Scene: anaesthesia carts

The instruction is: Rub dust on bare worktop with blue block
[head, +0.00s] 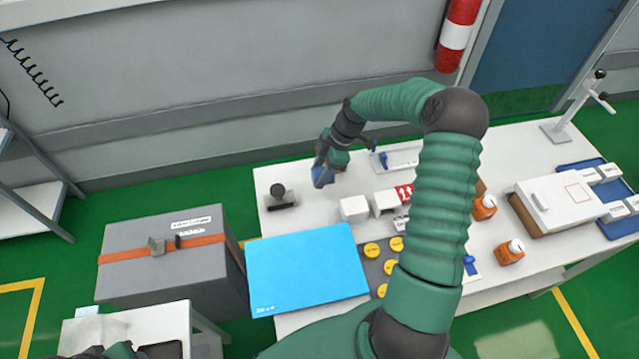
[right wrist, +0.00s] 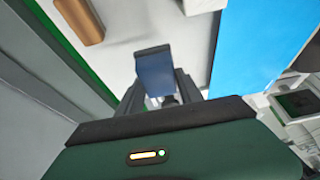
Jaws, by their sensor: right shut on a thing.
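The blue block (head: 322,177) is in my right gripper (head: 328,168), over the far left part of the white worktop (head: 300,220). In the right wrist view the blue block (right wrist: 153,72) sits between the two fingers, which are shut on it. I cannot tell whether the block touches the worktop. I cannot make out any dust on the bare surface. At the lower left edge of the head view a green and dark part of my left arm shows, but its jaws cannot be made out.
A dark knobbed object (head: 282,198) stands left of the block. A light-blue sheet (head: 305,270) covers the near left. White boxes (head: 354,209), yellow discs (head: 372,249) and orange bottles (head: 509,252) stand to the right. A grey strapped case (head: 165,270) is beside the worktop. The wall is behind.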

